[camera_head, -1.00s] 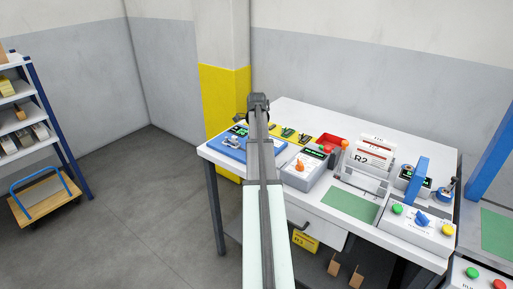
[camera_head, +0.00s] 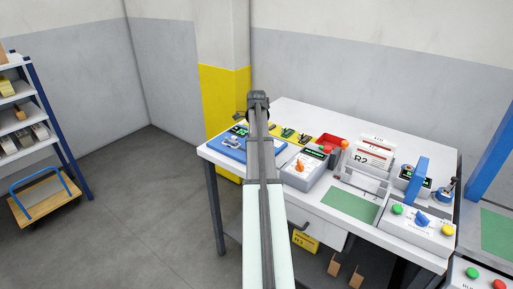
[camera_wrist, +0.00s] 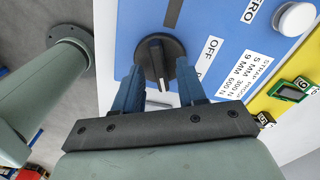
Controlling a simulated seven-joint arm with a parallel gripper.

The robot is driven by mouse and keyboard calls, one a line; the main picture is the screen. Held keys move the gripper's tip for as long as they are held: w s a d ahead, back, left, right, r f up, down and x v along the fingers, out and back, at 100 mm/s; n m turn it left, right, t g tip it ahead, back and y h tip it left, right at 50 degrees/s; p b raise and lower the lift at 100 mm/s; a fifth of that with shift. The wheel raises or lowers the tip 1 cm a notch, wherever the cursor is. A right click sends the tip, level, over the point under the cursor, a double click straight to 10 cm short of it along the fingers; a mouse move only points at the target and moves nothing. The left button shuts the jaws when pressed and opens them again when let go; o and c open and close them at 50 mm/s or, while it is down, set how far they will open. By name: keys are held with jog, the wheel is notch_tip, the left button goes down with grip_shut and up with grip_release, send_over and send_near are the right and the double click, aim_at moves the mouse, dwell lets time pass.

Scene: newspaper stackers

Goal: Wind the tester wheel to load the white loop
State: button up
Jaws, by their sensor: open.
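The blue tester (camera_head: 228,148) sits at the left end of the white table, partly hidden by my arm. In the wrist view its blue face (camera_wrist: 205,22) fills the upper middle, with a round black knob (camera_wrist: 172,48) beside the word OFF. My gripper (camera_wrist: 162,82) is open, its two blue fingers pointing at the knob, one toward each side of it. I cannot tell whether they touch it. A small pale piece shows between the fingers, too hidden to identify as the white loop. I cannot make out a separate wheel. The head view does not clearly show the fingers.
A white round button (camera_wrist: 296,19) and printed force labels are on the tester face. A yellow strip with small green-screened devices (camera_wrist: 291,91) lies beside it. A grey box with an orange knob (camera_head: 300,167) and a red tray (camera_head: 331,140) stand further right.

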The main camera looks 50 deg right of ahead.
notch_tip(320, 180, up, 13)
dwell(0.4)
jog(key=shift+f, duration=0.1)
dwell(0.4)
jog(key=w+a+f+n, duration=0.6)
jog(key=a+f, duration=0.5)
jog(key=a, duration=0.1)
jog(key=w+a+f+n, duration=0.55)
jog(key=a+f, duration=0.45)
jog(key=a, duration=0.3)
jog(key=s+a+f+n, duration=0.2)
jog(key=a+f+n, duration=0.35)
jog(key=a, duration=0.45)
jog(key=s+a+f+n, duration=0.2)
jog(key=a+f+n, duration=0.35)
jog(key=a, duration=0.35)
jog(key=s+a+f+n, duration=0.2)
jog(key=a+f+n, duration=0.4)
jog(key=a, duration=0.4)
jog(key=s+a+f+n, duration=0.3)
jog(key=s+a+f, duration=0.1)
jog(key=a, duration=0.2)
jog(key=s+f+g, duration=0.3)
jog(key=s+f, duration=0.7)
jog(key=s, duration=0.4)
jog(key=s+f+g, duration=0.3)
jog(key=s+f, duration=0.7)
jog(key=s, duration=0.5)
jog(key=shift+d+g, duration=0.3)
jog(key=shift+g, duration=0.1)
